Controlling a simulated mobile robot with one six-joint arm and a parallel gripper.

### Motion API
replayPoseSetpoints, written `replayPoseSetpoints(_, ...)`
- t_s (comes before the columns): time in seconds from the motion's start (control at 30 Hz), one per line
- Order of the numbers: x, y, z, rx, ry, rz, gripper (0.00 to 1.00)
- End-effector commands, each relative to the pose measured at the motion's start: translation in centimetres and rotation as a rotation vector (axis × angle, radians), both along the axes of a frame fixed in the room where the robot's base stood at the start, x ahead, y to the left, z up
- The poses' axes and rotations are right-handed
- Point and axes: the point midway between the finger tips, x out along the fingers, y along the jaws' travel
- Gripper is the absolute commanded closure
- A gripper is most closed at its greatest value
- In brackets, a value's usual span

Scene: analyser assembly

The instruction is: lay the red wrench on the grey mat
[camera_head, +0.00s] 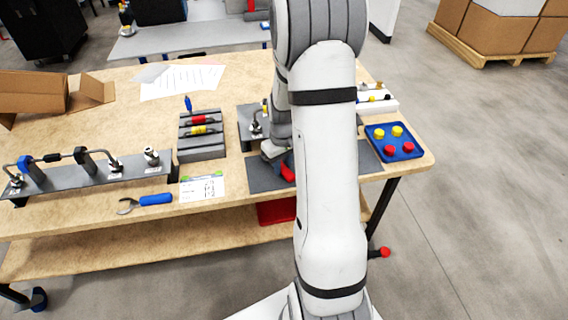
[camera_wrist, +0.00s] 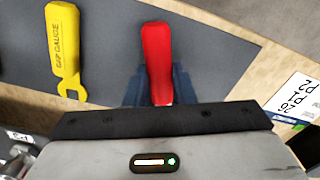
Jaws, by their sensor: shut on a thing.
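The red wrench (camera_wrist: 157,55) shows its red handle between my gripper's dark fingers in the wrist view. My gripper (camera_wrist: 157,88) is shut on it. In the head view a bit of the red wrench (camera_head: 287,172) shows below my gripper (camera_head: 274,150), beside my arm. The grey mat (camera_head: 262,180) lies at the table's front edge, partly hidden by my arm. In the wrist view the mat (camera_wrist: 215,50) is beneath the wrench; I cannot tell whether they touch. The wrench's far end is hidden by my gripper.
A yellow gap gauge (camera_wrist: 66,45) lies on the mat beside the wrench. A blue tray (camera_head: 408,154) with red and yellow knobs stands right of the mat. A tool rack (camera_head: 202,153), a white card (camera_head: 214,189) and a blue-handled tool (camera_head: 155,199) are to the left.

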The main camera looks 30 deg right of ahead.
Motion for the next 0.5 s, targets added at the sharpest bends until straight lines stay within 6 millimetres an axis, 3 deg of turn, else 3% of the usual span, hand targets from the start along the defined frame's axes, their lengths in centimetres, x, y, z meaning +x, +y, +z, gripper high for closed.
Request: replayPoseSetpoints(0.5, -0.01, -0.05, -0.86, 0.000, 0.000, -0.001, 1.00)
